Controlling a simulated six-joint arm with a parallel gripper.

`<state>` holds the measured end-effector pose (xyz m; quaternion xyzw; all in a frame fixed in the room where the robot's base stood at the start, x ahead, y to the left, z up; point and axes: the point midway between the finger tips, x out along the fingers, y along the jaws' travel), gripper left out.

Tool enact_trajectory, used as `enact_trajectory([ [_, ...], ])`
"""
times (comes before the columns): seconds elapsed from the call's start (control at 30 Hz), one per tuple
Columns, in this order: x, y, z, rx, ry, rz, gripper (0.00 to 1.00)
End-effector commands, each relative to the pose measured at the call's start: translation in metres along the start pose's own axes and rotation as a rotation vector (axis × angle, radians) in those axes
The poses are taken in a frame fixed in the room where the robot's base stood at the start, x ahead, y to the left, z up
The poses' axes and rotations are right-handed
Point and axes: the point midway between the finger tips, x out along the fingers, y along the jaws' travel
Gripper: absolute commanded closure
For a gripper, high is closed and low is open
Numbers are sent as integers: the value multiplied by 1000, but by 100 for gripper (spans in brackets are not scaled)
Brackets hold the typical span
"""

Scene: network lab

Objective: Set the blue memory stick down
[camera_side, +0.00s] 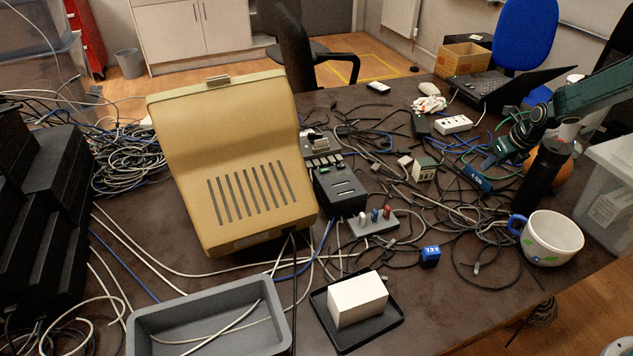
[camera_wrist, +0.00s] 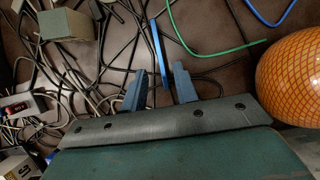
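My gripper (camera_side: 488,163) is low over the right part of the desk. In the wrist view its two blue-grey fingers (camera_wrist: 159,72) stand apart. A narrow blue stick (camera_wrist: 158,48) shows between and beyond them, with a gap on each side. In the side view a blue stick (camera_side: 474,178) with pale marks is just below the fingers, close to the desk among dark cables; I take it for the memory stick. Whether it rests fully on the desk is hard to tell. A smaller blue stick (camera_side: 374,215) stands in the grey hub (camera_side: 362,228).
An orange patterned ball (camera_wrist: 290,75) is right of my gripper. A beige block (camera_side: 424,169) stands to the left. A mug (camera_side: 550,238) and a black cylinder (camera_side: 538,185) stand nearby. Cables cover much of the desk (camera_side: 500,320); its front right is clearer.

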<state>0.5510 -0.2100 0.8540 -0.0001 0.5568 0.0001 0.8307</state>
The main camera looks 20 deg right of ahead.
Motion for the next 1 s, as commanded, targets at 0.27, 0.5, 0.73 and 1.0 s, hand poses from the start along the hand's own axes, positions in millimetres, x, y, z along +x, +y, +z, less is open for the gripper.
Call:
enact_trajectory([
  [0.27, -3, 2, 1, -16, -1, 0, 71],
  [0.5, -32, 14, 9, -156, -5, -4, 71],
  [0.73, -95, 42, 19, -472, -11, -13, 71],
  [1.0, -174, 80, 14, -897, -15, -25, 71],
])
